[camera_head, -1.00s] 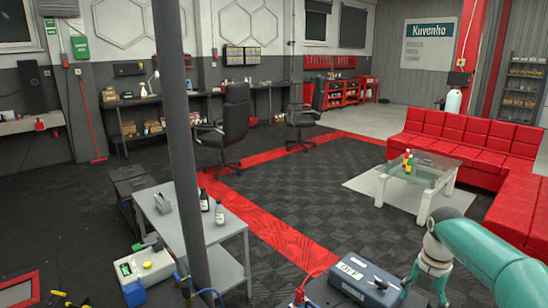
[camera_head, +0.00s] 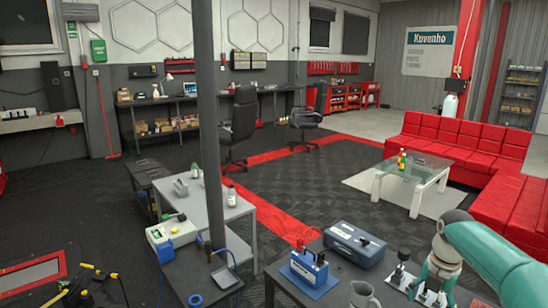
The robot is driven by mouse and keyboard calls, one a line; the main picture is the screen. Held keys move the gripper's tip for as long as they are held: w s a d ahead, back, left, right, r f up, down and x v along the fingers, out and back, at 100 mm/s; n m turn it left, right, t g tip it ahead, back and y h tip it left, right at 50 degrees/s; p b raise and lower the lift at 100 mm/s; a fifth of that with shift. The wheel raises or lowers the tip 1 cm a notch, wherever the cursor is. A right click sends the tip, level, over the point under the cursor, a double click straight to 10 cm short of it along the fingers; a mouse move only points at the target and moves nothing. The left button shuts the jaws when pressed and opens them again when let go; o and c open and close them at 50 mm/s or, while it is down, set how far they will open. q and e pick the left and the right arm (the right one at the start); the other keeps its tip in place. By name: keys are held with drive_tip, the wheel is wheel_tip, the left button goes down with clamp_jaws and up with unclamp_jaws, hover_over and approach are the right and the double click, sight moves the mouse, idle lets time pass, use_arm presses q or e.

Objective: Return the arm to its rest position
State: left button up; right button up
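My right arm, teal with a grey wrist, comes in from the right edge. Its gripper (camera_head: 432,291) points down at the lower right, over or in front of the near dark table; the fingertips are small and partly cut off by the bottom edge, so I cannot tell if they are open or shut. I see no object clearly held in it. My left arm and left gripper are not in view.
The near table carries a blue device (camera_head: 309,269), a grey-blue case (camera_head: 354,243), a metal jug (camera_head: 363,295) and a white stand with black knobs (camera_head: 402,273). A dark post (camera_head: 208,130) rises at left. A red sofa (camera_head: 465,140) and glass table (camera_head: 412,176) stand beyond open floor.

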wheel_tip(320, 180, down, 9)
drive_tip(key=a+g, duration=0.2)
drive_tip(key=s+a+f+m+g+y, duration=0.3)
drive_tip(key=s+a+f, duration=0.9)
drive_tip(key=f, duration=0.3)
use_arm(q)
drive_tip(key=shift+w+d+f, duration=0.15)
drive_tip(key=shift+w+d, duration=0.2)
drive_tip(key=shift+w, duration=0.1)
use_arm(e)
drive_tip(key=s+a+f+m+t, duration=0.1)
drive_tip(key=s+a+f+m, duration=0.1)
drive_tip(key=s+m, duration=0.3)
drive_tip(key=s+a+f+m+t, duration=0.2)
drive_tip(key=s+a+f+m, duration=0.1)
drive_tip(key=m, duration=0.9)
drive_tip(key=s+a+f+m+t+y, duration=0.1)
drive_tip(key=s+a+f+m+t, duration=0.1)
drive_tip(key=s+a+m, duration=0.2)
drive_tip(key=s+m, duration=0.3)
drive_tip(key=m, duration=0.1)
drive_tip(key=shift+a+f, duration=0.3)
